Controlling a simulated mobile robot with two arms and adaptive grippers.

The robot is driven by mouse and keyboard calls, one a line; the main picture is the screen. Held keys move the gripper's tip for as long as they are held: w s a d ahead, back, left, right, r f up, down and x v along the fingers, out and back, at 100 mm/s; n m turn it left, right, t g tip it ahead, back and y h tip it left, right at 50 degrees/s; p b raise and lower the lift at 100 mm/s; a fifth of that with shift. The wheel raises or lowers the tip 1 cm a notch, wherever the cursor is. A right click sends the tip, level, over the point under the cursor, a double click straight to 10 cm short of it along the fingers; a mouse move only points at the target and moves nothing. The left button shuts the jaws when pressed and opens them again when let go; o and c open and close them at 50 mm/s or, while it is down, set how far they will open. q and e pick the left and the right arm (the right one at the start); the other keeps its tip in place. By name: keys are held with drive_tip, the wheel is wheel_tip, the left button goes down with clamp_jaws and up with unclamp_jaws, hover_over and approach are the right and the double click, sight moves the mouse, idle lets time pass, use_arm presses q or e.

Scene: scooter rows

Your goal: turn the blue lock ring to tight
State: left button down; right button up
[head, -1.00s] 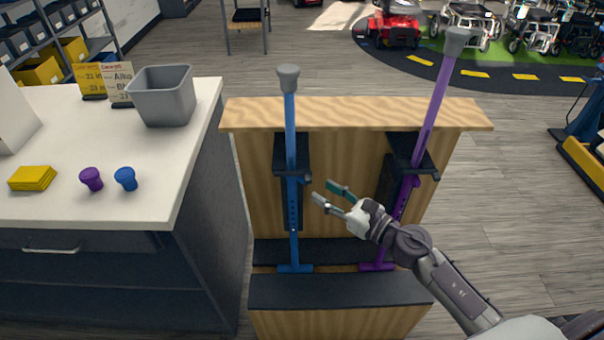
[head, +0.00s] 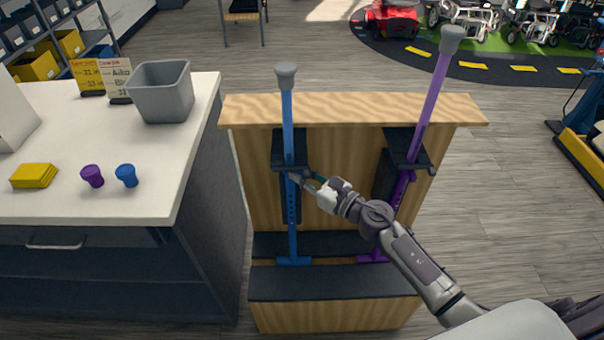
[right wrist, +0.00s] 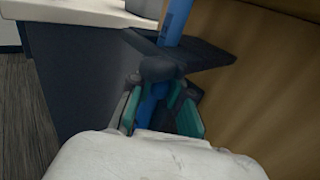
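The blue cane (head: 287,120) stands upright in a wooden rack, with a grey cap on top. A dark collar with a side lug, where its lock ring appears to be, sits just under the rack's black bracket (head: 289,150). My right gripper (head: 308,178) is at that collar, coming from the right. In the right wrist view its two teal-padded fingers (right wrist: 158,108) stand apart on either side of the blue shaft (right wrist: 150,110), just below the dark rounded collar part (right wrist: 163,69). Firm contact is not visible. The ring's marks cannot be read. My left gripper is out of view.
A purple cane (head: 432,100) leans in the same rack (head: 350,110), right of the blue one, behind my right arm. A white-topped counter (head: 110,205) at left holds a grey bin (head: 162,95), purple and blue knobs and yellow cards.

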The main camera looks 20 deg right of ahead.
clamp_jaws()
drive_tip(key=shift+h, duration=0.3)
drive_tip(key=shift+s+a+m+t+h+p, duration=0.1)
drive_tip(key=shift+a+m+t+h+p, duration=0.35)
drive_tip(key=shift+m+h, duration=1.55)
drive_tip(key=shift+s+a+m+t+h+p, duration=0.15)
drive_tip(key=shift+a+m+h, duration=0.8)
drive_tip(key=shift+h, duration=1.8)
drive_tip(key=shift+w+a+m+t+h+p, duration=0.1)
drive_tip(key=shift+a+m+t+h+p, duration=0.25)
drive_tip(key=shift+m+h, duration=1.8)
drive_tip(key=shift+d+r+h, duration=0.1)
drive_tip(key=shift+h, duration=0.3)
